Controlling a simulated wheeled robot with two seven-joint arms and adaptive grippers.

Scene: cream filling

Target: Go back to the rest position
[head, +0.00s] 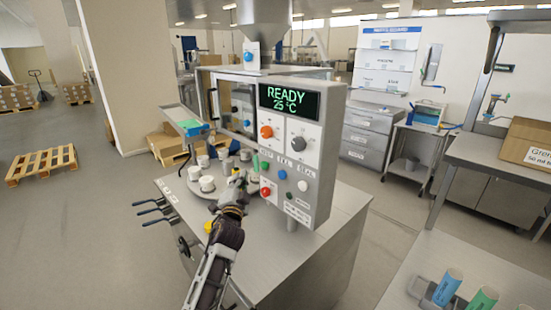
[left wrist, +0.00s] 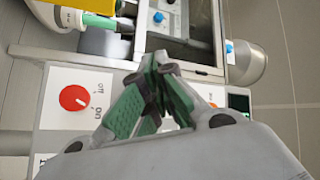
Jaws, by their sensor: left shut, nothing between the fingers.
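My left gripper (head: 238,184) is in front of the filling machine, just left of the lower edge of its control panel (head: 318,165). In the left wrist view its fingers (left wrist: 160,85) are together with nothing between them, their green pads facing the machine. A red knob (left wrist: 73,98) with off and on marks is left of the fingers there, apart from them. The panel display (head: 289,101) reads READY 25 °C. My right gripper is in no view.
White cups (head: 207,184) stand on the machine's round plate beside my left gripper. The steel worktop (head: 300,235) lies below. A bench at the lower right holds a blue tube (head: 447,287) and a green tube (head: 482,300). Open floor (head: 80,230) lies at the left.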

